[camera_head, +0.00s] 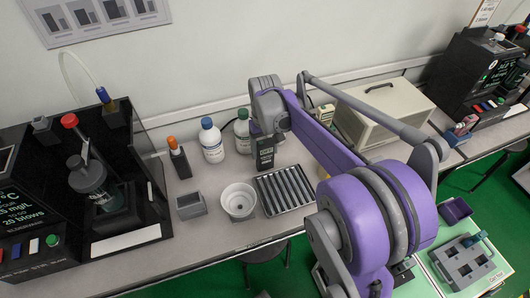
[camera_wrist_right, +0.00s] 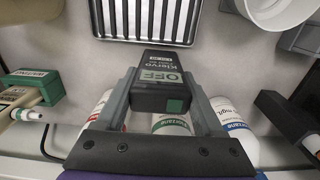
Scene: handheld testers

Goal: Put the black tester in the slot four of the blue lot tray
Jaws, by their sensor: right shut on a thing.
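The black tester (camera_head: 265,157) is held upright in my right gripper (camera_head: 266,137), above the bench near the back wall. In the right wrist view the tester (camera_wrist_right: 163,64) sits between both fingers of the gripper (camera_wrist_right: 165,95), with an "OFF" label facing the camera. The gripper is shut on it. A grey slotted tray (camera_head: 467,264) lies on a green mat at the lower right, with an item on its far edge. I cannot tell whether this is the blue lot tray, or which slot is four. My left gripper is not in view.
A beige cabinet (camera_head: 384,112) is to the right. My right arm covers part of the bench.

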